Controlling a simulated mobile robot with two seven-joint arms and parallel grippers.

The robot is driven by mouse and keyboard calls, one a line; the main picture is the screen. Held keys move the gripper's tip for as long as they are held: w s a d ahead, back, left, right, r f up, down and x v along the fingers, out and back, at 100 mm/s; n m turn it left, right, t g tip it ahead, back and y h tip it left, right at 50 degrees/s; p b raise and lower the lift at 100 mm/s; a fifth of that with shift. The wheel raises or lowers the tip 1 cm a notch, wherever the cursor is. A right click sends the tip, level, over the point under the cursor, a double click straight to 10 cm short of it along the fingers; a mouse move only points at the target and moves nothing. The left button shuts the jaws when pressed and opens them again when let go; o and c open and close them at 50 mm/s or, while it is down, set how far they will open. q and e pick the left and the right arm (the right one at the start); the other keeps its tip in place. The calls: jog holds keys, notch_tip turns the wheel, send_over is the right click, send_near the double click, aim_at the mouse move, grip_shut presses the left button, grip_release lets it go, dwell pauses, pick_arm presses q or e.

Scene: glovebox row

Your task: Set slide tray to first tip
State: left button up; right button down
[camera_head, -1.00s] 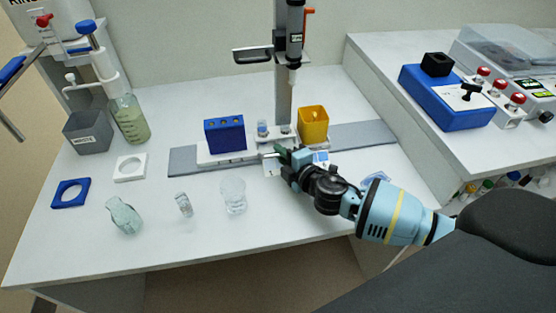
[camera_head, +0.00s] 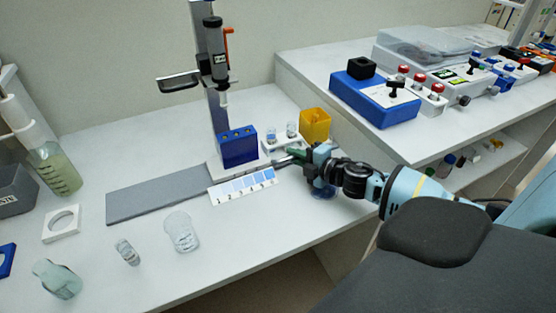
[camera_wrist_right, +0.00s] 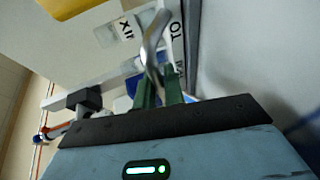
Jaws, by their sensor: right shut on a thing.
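The slide tray (camera_head: 222,194) lies on a grey rail (camera_head: 150,194) and has a numbered strip along its front. It carries a blue tip box (camera_head: 238,149) with several holes, small glass vials (camera_head: 291,131) and a yellow bin (camera_head: 315,124). A pipette (camera_head: 216,55) hangs on a column; its lower end appears above the left part of the blue box. My right gripper (camera_head: 297,155) is shut on the tray's metal handle (camera_head: 283,162) at the tray's right end. In the right wrist view, the green fingers (camera_wrist_right: 160,88) close around the curved handle (camera_wrist_right: 151,42).
A white square ring (camera_head: 62,223) lies behind the flask. A blue device (camera_head: 374,98) sits on the right bench. The rail is bare left of the tray.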

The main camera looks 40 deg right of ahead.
jog(key=shift+s+d, duration=0.15)
jog(key=shift+d, duration=0.6)
jog(key=c, duration=1.5)
grip_release()
jog(key=shift+s+d, duration=0.1)
jog(key=shift+d, duration=0.1)
jog(key=shift+a+r, duration=0.1)
notch_tip(320, 180, up, 3)
jog(key=shift+a+r+p, duration=0.15)
jog(key=shift+a+p, duration=0.05)
jog(key=shift+p, duration=0.15)
jog(key=s+a+r, duration=0.1)
jog(key=s+a, duration=0.8)
jog(key=s, duration=0.3)
jog(key=shift+s+a+r+p, duration=0.25)
jog(key=shift+p, duration=0.15)
